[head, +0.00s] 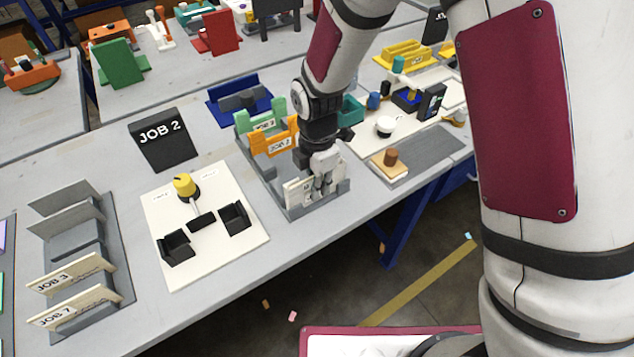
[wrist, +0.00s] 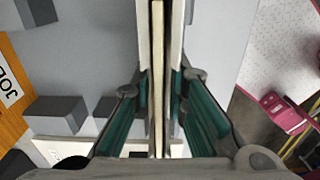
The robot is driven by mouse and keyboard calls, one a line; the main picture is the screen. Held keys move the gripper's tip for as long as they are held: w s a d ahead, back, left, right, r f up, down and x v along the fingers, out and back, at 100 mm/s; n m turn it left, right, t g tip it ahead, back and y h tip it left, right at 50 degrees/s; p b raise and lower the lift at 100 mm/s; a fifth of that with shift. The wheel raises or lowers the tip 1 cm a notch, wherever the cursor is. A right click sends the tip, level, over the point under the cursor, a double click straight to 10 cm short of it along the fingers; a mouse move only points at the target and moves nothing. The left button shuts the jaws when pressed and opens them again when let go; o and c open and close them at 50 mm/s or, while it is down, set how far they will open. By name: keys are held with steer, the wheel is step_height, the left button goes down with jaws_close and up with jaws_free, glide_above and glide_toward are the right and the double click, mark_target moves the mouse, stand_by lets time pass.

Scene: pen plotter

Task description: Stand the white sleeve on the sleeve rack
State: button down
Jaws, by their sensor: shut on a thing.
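The white sleeve (head: 298,191) is held upright in my gripper (head: 322,184) at the front end of a grey rack (head: 318,207). The same rack bears a green sleeve (head: 262,124) and an orange sleeve (head: 268,143) behind it. In the wrist view the white sleeve (wrist: 157,50) is seen edge-on between the teal-padded fingers of my gripper (wrist: 158,110), which are shut on it. Whether the sleeve's lower edge touches the rack is hidden by the fingers.
On the left, another grey rack (head: 88,262) holds cards marked JOB 3 and JOB 7. A white plotter board (head: 225,254) with a yellow knob lies between the racks. A black JOB 2 sign (head: 160,140) stands behind. A board with a brown peg (head: 388,170) lies to the right.

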steer(key=c, duration=1.6)
jaws_free()
step_height(320, 180, up, 12)
steer(key=shift+p, duration=0.3)
steer(key=shift+r, duration=0.1)
